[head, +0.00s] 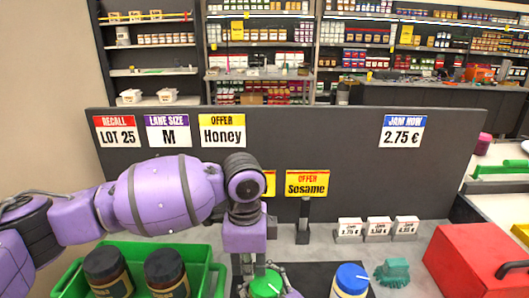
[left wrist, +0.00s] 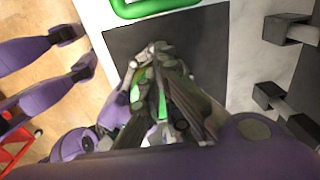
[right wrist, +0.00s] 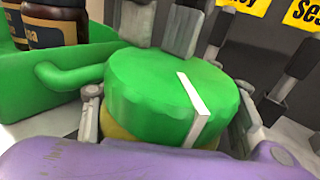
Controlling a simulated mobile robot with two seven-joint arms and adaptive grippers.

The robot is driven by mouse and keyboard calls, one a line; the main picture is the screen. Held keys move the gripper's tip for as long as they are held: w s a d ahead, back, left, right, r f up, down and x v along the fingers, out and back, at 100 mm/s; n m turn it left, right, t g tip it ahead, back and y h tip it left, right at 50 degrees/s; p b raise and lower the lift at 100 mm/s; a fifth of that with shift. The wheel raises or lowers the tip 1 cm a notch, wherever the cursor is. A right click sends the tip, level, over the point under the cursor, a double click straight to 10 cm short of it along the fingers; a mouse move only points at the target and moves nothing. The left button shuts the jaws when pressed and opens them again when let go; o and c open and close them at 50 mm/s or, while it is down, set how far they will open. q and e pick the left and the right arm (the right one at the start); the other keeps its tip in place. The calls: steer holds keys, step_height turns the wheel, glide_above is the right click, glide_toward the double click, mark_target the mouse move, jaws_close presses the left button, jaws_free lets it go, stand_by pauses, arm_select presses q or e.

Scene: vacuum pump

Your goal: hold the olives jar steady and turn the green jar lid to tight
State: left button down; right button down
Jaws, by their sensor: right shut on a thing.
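The green jar lid (head: 266,284), with a white stripe across it, sits at the front centre in the head view. It fills the middle of the right wrist view (right wrist: 165,90), where the yellowish olives jar (right wrist: 118,132) shows a little below it. My right gripper (right wrist: 168,125) is shut around the jar, one finger on each side just under the lid. My left gripper (head: 258,264) points down over the lid from above. Its grey fingers show at the lid's far edge in the right wrist view. Their gap is unclear; the left wrist view (left wrist: 155,90) shows overlapping fingers.
A green crate (head: 205,262) with two dark-lidded jars stands left. A blue-lidded jar (head: 350,280) stands close right on the dark mat (head: 312,278). Beyond are a teal object (head: 392,272), small price cards (head: 378,228) and a red box (head: 480,258). A grey panel (head: 330,150) rises behind.

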arm_select(q)
steer(key=shift+w+a+f, duration=0.2)
steer(key=shift+f, duration=0.55)
arm_select(e)
steer(key=shift+s+a+f, duration=0.1)
steer(key=shift+s+a, duration=0.1)
arm_select(q)
steer(key=shift+a, duration=0.15)
arm_select(e)
steer(key=shift+d, duration=0.1)
steer(key=shift+w, duration=0.1)
arm_select(q)
step_height(320, 180, up, 7)
steer(key=shift+w+a, duration=0.15)
steer(key=shift+w, duration=0.05)
steer(key=shift+f, duration=0.1)
arm_select(e)
steer(key=shift+w, duration=0.1)
steer(key=c, duration=1.1)
jaws_free()
steer(key=o, duration=0.6)
